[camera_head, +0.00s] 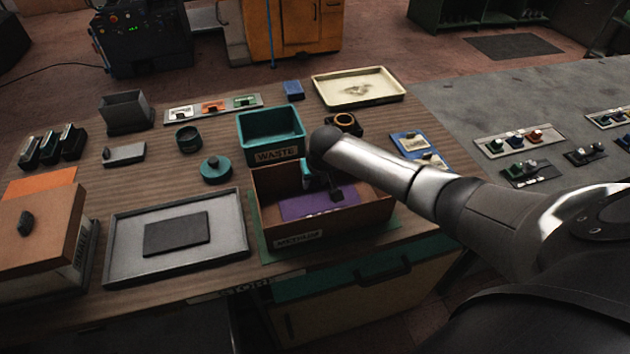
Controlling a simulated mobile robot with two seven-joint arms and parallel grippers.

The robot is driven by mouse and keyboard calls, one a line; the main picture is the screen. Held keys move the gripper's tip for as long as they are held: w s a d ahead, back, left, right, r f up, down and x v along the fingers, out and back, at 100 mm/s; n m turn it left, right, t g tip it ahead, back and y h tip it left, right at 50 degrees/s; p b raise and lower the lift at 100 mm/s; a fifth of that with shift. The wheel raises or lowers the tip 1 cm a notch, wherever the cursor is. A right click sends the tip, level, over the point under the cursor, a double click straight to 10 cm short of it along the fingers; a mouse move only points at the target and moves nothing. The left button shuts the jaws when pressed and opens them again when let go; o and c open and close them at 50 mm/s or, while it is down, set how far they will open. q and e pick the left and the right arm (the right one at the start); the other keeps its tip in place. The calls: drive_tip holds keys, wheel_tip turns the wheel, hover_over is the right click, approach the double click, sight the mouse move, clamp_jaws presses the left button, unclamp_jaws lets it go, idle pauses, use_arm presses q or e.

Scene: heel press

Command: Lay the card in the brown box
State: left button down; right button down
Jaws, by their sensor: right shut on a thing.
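The brown box (375,212) is open-topped and stands on a green mat at the front of the table, right of the middle. A flat purple card (300,207) shows inside its walls. My right arm reaches in from the right, and my right gripper (326,191) points down into the box, shut on the card. The gripper and wrist hide part of the card. I cannot tell whether the card touches the box floor. My left gripper is not in view.
A teal WASTE bin (272,150) stands just behind the box. A grey tray (122,268) with a dark plate (176,234) lies to its left. A cream tray (391,98) and a blue panel (408,141) are behind right. A lidded box (40,222) stands far left.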

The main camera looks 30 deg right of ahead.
sight(320, 203)
drive_tip(key=shift+f, duration=0.1)
drive_tip(key=shift+c, duration=2.1)
unclamp_jaws()
drive_tip(key=shift+s+r, duration=0.15)
drive_tip(key=shift+r, duration=0.45)
drive_tip(key=p+v, duration=0.2)
drive_tip(key=v, duration=0.9)
drive_tip(key=shift+p, duration=0.4)
drive_tip(key=shift+s+a, duration=0.1)
drive_tip(key=shift+s, duration=0.05)
